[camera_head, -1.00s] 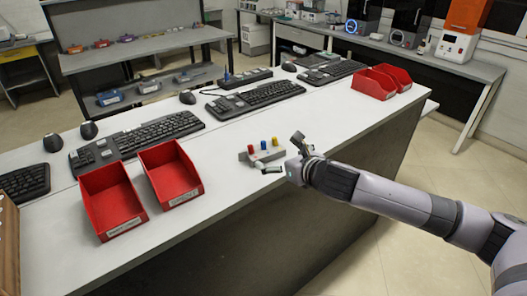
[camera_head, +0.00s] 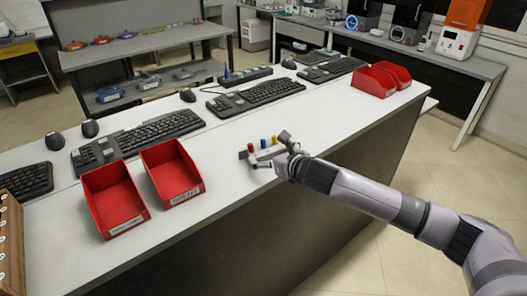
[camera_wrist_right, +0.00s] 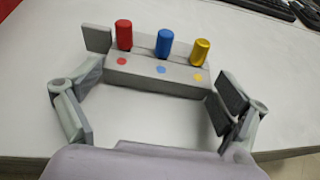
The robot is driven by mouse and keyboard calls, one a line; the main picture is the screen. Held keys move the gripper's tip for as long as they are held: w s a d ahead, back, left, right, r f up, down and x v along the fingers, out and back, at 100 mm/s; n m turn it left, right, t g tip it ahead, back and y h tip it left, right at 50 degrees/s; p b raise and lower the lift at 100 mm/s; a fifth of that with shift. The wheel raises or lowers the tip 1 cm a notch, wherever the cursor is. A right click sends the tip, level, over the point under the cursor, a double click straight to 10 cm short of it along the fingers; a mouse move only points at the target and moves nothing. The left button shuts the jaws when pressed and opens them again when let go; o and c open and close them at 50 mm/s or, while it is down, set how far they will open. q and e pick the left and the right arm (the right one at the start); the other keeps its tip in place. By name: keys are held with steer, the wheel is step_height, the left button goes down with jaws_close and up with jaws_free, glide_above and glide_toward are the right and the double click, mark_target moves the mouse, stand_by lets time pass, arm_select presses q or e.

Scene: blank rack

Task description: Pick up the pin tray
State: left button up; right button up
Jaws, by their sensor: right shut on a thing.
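The pin tray is a small grey block holding a red, a blue and a yellow pin, with matching coloured dots on its front. It is on the white table in the head view (camera_head: 266,156) and fills the upper middle of the right wrist view (camera_wrist_right: 155,79). My right gripper (camera_wrist_right: 158,75) has its fingers spread to the tray's two ends and is shut on it, lengthwise. In the head view the right gripper (camera_head: 272,152) partly covers the tray. Whether the tray touches the table cannot be told. My left gripper is not in view.
Two red bins (camera_head: 113,203) and (camera_head: 172,175) stand left of the tray. Several keyboards (camera_head: 255,97) and mice line the table's back. More red bins (camera_head: 374,82) stand at the far right end. The table between the tray and the near edge is clear.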

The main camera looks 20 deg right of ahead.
steer(key=c, duration=0.4)
